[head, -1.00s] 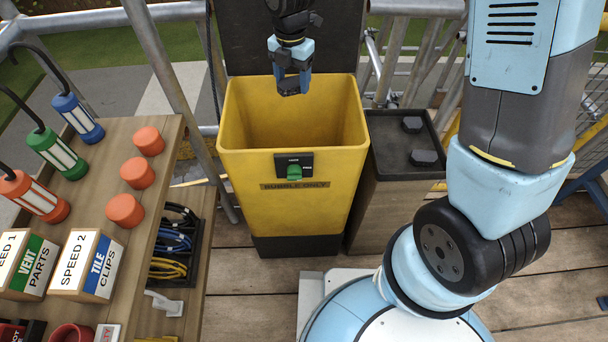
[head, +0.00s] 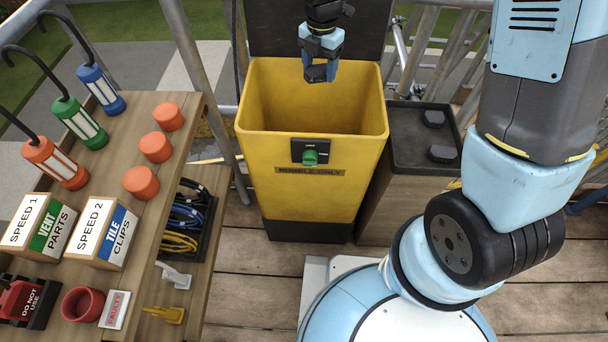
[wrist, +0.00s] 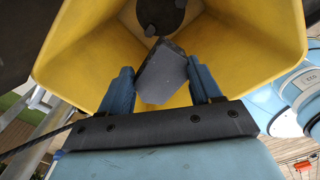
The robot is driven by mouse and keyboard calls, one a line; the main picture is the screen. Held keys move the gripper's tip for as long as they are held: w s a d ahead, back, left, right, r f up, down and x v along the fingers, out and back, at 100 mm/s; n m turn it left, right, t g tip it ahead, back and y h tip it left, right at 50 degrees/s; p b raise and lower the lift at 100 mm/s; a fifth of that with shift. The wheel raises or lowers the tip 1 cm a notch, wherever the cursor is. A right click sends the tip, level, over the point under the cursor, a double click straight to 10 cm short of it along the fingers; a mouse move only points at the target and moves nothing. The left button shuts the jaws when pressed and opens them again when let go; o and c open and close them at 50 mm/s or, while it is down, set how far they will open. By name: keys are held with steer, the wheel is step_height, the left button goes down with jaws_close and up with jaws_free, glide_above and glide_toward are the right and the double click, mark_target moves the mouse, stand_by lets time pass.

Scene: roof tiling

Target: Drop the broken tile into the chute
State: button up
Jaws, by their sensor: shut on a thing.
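The chute is a yellow bin (head: 275,150) with a dark base and a "RUBBLE ONLY" label, standing open in the middle of the head view. Its yellow inner walls (wrist: 85,60) surround the gripper in the wrist view. My gripper (head: 318,72) hangs over the bin's mouth, near its back rim. In the wrist view my gripper (wrist: 165,88) is shut on a dark grey piece of broken tile (wrist: 160,75), held tilted between the blue fingers. The bin's floor shows beyond the tile, with a dark round shape on it.
A green switch (head: 310,157) sits on the bin's front. A dark-topped wooden box (head: 410,160) stands right of the bin. At left, a wooden bench (head: 180,230) holds lamps, orange knobs (head: 155,147) and labelled boxes (head: 100,232). Metal rails stand behind.

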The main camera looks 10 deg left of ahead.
steer(key=shift+f, duration=1.95)
steer(key=o, duration=1.2)
step_height(320, 180, up, 14)
steer(key=shift+f, duration=0.15)
steer(key=shift+d, duration=0.1)
